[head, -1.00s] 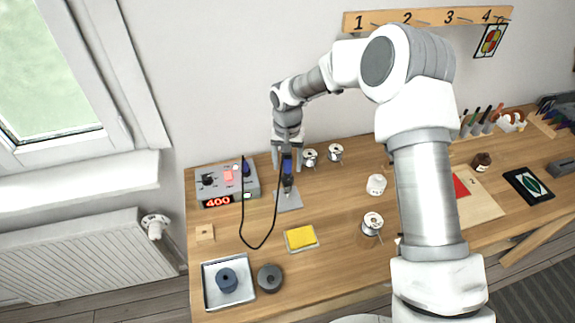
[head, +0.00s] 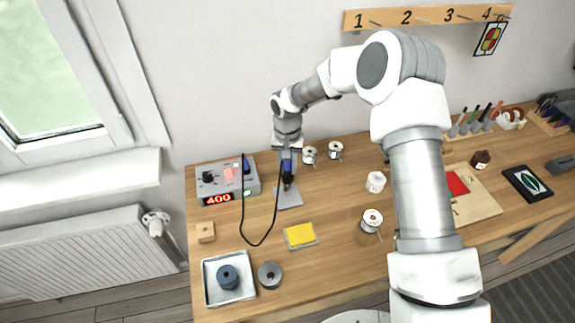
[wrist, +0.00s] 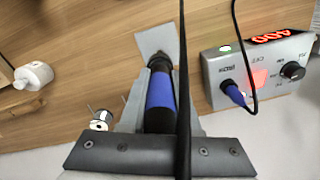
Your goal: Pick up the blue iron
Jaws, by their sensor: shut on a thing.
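The blue iron (head: 287,167) stands over a grey plate (head: 289,197) near the back of the bench, left of centre. In the wrist view the iron's blue handle (wrist: 160,95) with black ends lies between my fingers. My gripper (head: 287,163) is shut on the handle from above. A black cord runs from the iron's area to the grey soldering station (head: 222,182), which shows 400 in red. In the wrist view the cord crosses close in front of the camera. The iron's tip is hard to make out.
A yellow sponge (head: 300,235) in a tray sits in front of the plate. Solder spools (head: 309,155) stand behind and to the right. A square tray (head: 229,280) with a dark round piece is at front left. The wall rises close behind.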

